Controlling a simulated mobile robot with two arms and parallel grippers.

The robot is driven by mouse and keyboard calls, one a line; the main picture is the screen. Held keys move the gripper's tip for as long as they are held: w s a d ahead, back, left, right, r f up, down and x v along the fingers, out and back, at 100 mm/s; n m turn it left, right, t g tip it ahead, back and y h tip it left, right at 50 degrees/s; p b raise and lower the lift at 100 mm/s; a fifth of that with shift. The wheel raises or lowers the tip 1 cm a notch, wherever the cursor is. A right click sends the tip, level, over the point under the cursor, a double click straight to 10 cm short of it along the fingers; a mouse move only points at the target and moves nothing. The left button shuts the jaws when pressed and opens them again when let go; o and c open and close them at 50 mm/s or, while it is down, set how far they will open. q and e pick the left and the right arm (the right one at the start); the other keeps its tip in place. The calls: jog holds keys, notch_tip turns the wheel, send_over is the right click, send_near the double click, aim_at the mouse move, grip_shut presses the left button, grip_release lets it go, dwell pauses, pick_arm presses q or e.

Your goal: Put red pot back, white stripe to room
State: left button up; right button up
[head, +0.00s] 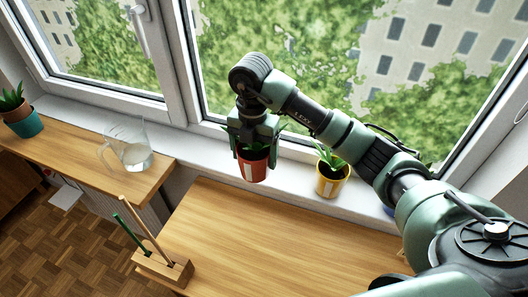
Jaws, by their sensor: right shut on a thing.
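My left gripper is not in view.
A yellow pot (333,180) with a plant stands on the sill to the right. A wooden holder (163,268) stands on the front table (270,240), which is otherwise mostly clear.

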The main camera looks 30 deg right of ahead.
aim_at(264, 153)
jog(key=w+d+p, duration=0.1)
jog(key=w+d+f+p, duration=0.1)
jog(key=w+d, duration=0.1)
jog(key=w+d+f, duration=0.1)
jog(key=d, duration=0.1)
jog(key=shift+w+f+p, duration=0.2)
jog(key=shift+w+p, duration=0.1)
jog(key=shift+p, duration=0.1)
notch_tip(264, 153, down, 4)
jog(key=shift+s+r+p, duration=0.1)
jog(key=shift+p, duration=0.75)
jog(key=shift+w+d+p, duration=0.1)
jog(key=shift+w+p, duration=0.1)
jog(key=shift+p, duration=0.15)
jog(key=shift+f, duration=0.3)
jog(key=shift+f, duration=0.15)
jog(key=o, duration=1.8)
